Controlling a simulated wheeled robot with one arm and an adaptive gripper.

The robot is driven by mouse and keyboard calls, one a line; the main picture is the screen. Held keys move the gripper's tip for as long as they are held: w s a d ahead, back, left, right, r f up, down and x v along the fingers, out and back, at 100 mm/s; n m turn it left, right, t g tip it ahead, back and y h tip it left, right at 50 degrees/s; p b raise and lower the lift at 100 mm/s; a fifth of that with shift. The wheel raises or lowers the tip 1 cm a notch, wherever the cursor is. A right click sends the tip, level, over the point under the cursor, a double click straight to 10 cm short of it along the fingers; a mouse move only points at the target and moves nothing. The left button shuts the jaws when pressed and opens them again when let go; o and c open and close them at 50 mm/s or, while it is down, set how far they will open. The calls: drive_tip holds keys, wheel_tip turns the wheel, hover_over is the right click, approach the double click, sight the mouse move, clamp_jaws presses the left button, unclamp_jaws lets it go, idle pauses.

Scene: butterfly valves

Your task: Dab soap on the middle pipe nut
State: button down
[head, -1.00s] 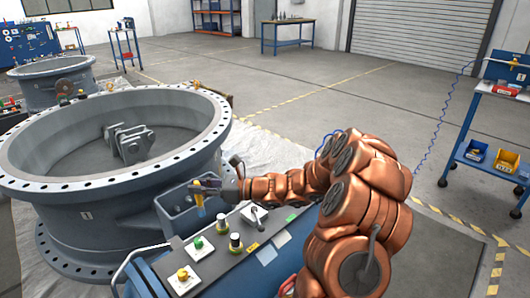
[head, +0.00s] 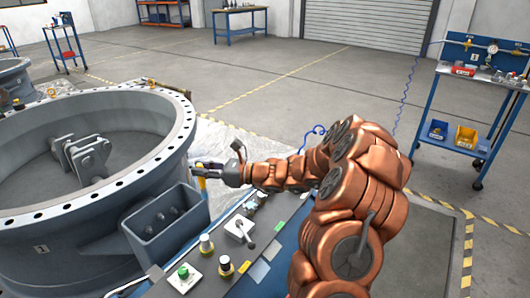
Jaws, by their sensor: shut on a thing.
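My gripper (head: 208,168) is at the end of my copper-coloured arm, left of the picture's middle, beside the large grey valve body. It is shut on a small yellow object (head: 200,184), which points downward; I cannot tell whether it is a soap brush or bottle. At the far right, a blue panel (head: 456,49) on a trolley carries a thin metal pipe (head: 510,49) with a round gauge (head: 492,49). Fittings along this pipe are too small to tell apart, so I cannot single out the middle nut. My gripper is far from this panel.
The valve body (head: 150,160) fills the left, with an open grey box (head: 190,215) on its side. A control console (head: 225,240) lies below my gripper. The blue trolley (head: 455,97) holds blue and yellow bins. Open floor (head: 350,85) lies between.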

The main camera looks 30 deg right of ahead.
drive_tip(key=s+d+m+t+h, duration=0.1)
drive_tip(key=d+m+t+h, duration=0.15)
drive_tip(key=d, duration=0.65)
drive_tip(key=s+d+m+t+h, duration=0.2)
drive_tip(key=d+h, duration=0.1)
drive_tip(key=d, duration=0.6)
drive_tip(key=shift+w+d+f+b, duration=0.8)
drive_tip(key=shift+d+f+b, duration=1.2)
drive_tip(key=shift+f+b, duration=1.3)
drive_tip(key=s+a+r+p, duration=0.1)
drive_tip(key=a+r+p, duration=0.3)
drive_tip(key=r, duration=0.3)
drive_tip(key=shift+s+p, duration=0.2)
drive_tip(key=shift+p, duration=0.65)
drive_tip(key=shift+r+p, duration=0.2)
drive_tip(key=shift+p, duration=0.45)
